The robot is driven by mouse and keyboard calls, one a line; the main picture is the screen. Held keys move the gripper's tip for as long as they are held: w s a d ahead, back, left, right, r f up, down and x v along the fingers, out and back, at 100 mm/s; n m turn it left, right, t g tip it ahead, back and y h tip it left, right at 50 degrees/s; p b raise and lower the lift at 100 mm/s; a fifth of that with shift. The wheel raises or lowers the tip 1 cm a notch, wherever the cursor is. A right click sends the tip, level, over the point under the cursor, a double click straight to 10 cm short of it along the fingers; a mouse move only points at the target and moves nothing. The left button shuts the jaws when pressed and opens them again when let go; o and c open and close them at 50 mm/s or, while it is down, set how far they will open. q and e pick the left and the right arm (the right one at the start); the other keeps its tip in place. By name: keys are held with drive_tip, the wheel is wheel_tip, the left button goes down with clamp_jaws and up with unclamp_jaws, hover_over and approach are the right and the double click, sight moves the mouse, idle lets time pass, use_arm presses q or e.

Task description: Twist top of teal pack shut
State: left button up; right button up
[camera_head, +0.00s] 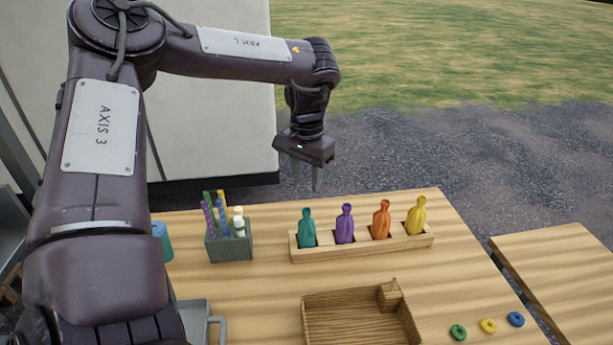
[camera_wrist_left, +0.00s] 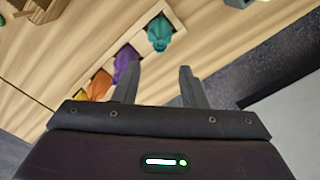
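The teal pack (camera_head: 307,229) stands upright in the leftmost slot of a wooden rack (camera_head: 335,249), with its narrowed top pointing up. It also shows in the left wrist view (camera_wrist_left: 160,32), beyond the fingertips. My left gripper (camera_head: 306,186) hangs above and behind the rack, pointing down, apart from the pack. Its two fingers (camera_wrist_left: 160,82) stand apart with nothing between them. My right gripper is not in view.
Purple (camera_head: 345,223), orange (camera_head: 381,220) and yellow (camera_head: 416,215) packs stand in the same rack. A green holder (camera_head: 229,247) with several sticks is to the left. A wooden tray (camera_head: 345,293) and green (camera_head: 458,332), yellow (camera_head: 488,325) and blue (camera_head: 516,319) rings lie nearer me.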

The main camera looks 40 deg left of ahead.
sight(306, 210)
use_arm(q)
drive_tip(key=shift+f+b, duration=0.55)
drive_tip(key=shift+f, duration=0.55)
wheel_tip(306, 210, down, 6)
drive_tip(key=b, duration=0.4)
drive_tip(key=shift+f+b, duration=0.45)
drive_tip(key=shift+b, duration=0.35)
